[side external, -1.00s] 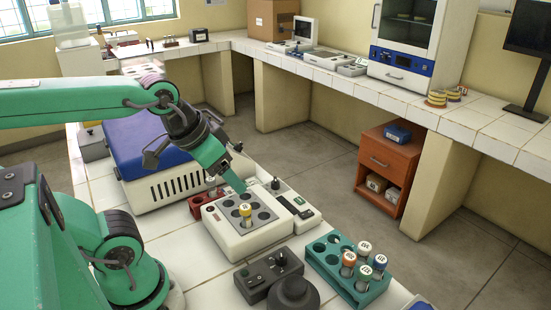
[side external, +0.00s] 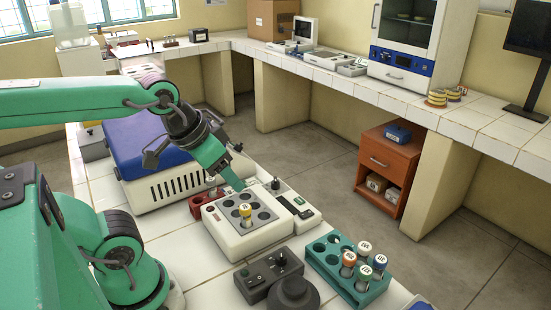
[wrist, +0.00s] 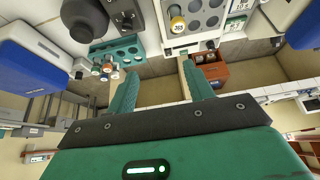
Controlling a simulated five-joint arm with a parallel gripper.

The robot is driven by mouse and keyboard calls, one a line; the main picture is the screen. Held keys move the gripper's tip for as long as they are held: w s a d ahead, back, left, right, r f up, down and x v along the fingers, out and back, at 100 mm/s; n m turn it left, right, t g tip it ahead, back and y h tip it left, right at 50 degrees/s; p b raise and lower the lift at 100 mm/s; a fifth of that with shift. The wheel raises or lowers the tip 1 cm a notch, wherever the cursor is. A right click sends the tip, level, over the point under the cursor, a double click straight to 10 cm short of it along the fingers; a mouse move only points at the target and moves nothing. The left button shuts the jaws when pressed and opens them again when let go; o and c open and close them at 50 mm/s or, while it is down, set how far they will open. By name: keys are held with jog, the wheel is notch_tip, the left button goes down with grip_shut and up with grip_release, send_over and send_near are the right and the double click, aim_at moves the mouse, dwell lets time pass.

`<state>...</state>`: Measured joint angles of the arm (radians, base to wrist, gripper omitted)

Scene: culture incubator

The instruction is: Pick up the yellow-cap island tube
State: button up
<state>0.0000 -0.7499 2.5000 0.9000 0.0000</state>
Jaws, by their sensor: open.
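The yellow-cap tube (side external: 245,211) stands upright in a hole of the white block device (side external: 225,232); the other holes I can see there look empty. In the wrist view the yellow cap (wrist: 177,22) shows near the top, beyond the fingertips and right of the middle of the gap. My gripper (side external: 239,186) points down and right above the back part of the device, behind and above the tube in the side view. In the wrist view my gripper (wrist: 158,78) has its two green fingers apart with nothing between them.
A teal rack (side external: 324,262) with several tubes with orange, white and blue caps stands right of the device. A dark control box (side external: 268,277) with a round knob (side external: 292,294) is in front. A blue-lidded white box (side external: 165,190) and a red rack (side external: 197,207) are to the left.

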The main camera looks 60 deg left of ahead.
jog(key=shift+w, duration=0.15)
jog(key=n+g, duration=0.4)
jog(key=g, duration=0.1)
send_over(245, 207)
notch_tip(245, 207, down, 7)
jog(key=shift+d, duration=0.15)
jog(key=shift+w+a+f+g, duration=0.1)
jog(key=shift+a+f+g, duration=0.2)
jog(key=shift+f, duration=0.3)
jog(key=shift+d+f, duration=0.1)
jog(key=shift+f, duration=3.8)
jog(key=shift+c, duration=0.4)
jog(key=c, duration=1)
